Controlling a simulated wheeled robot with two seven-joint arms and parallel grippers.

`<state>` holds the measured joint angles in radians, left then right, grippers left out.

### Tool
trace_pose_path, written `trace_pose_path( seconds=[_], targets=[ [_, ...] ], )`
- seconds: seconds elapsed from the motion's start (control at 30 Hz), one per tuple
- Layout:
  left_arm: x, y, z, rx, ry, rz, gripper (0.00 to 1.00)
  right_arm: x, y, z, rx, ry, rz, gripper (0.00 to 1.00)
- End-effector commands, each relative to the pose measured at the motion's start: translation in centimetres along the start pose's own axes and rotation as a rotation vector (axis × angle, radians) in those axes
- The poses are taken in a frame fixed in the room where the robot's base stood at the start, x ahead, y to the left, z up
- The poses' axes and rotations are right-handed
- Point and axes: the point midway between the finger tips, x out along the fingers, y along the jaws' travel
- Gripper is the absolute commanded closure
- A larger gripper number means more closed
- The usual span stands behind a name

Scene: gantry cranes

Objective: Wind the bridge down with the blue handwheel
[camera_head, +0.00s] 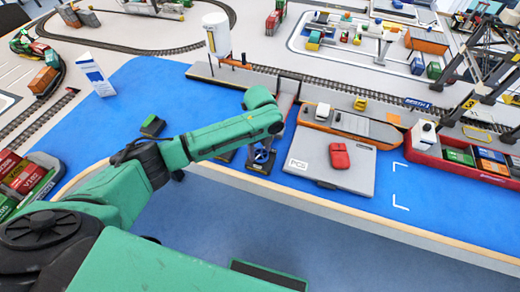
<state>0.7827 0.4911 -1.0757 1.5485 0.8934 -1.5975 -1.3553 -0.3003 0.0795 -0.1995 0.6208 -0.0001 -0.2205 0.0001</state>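The blue handwheel (261,156) is on a dark base at the front of the blue table, just below the end of my green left arm. Its rim is small and partly covered. My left gripper (263,146) is at the handwheel, pointing down; its fingers are mostly hidden by my own wrist and too small to tell open from shut. A brownish bridge part (287,88) shows behind my wrist, between the grey quay sections; its tilt cannot be made out. My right gripper is not in view.
An orange ship (352,124) and a red container barge (455,166) are beyond. A small dark block (152,126) stands left. Blue tabletop (440,205) is clear at the right.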

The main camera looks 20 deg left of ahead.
Motion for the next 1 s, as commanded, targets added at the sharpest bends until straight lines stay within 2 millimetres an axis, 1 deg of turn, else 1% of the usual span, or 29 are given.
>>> trace_pose_path(
  seconds=[0.07,0.13,0.2,0.3,0.4,0.67,0.7,0.73,0.77,1.0],
  targets=[
    [-0.4,0.0,0.0,-0.032,0.001,0.001,0.90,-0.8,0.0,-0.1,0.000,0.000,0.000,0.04],
    [-0.8,0.1,0.0,-0.104,0.002,0.002,0.90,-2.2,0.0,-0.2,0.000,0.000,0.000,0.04],
    [-0.9,0.1,-0.1,-0.204,0.003,0.003,0.90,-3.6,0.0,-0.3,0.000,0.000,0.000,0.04],
    [-0.8,0.1,-0.1,-0.337,0.003,0.002,0.89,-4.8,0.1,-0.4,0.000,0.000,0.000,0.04],
    [-0.3,0.2,-0.1,-0.407,0.002,0.002,0.89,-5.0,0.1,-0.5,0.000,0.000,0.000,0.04],
    [-0.1,0.1,0.0,-0.414,0.000,-0.001,0.89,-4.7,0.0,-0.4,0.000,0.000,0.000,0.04],
    [-0.1,0.1,0.0,-0.414,0.000,-0.001,0.19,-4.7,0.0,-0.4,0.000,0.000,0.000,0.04],
    [-0.1,0.1,0.0,-0.413,0.000,-0.001,0.07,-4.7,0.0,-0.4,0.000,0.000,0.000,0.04],
    [-0.1,0.1,0.0,-0.413,0.000,-0.001,0.04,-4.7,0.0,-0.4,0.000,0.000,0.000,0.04],
    [-0.1,0.2,0.0,-0.411,0.000,0.000,0.04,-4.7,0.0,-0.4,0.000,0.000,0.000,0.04]
  ],
)
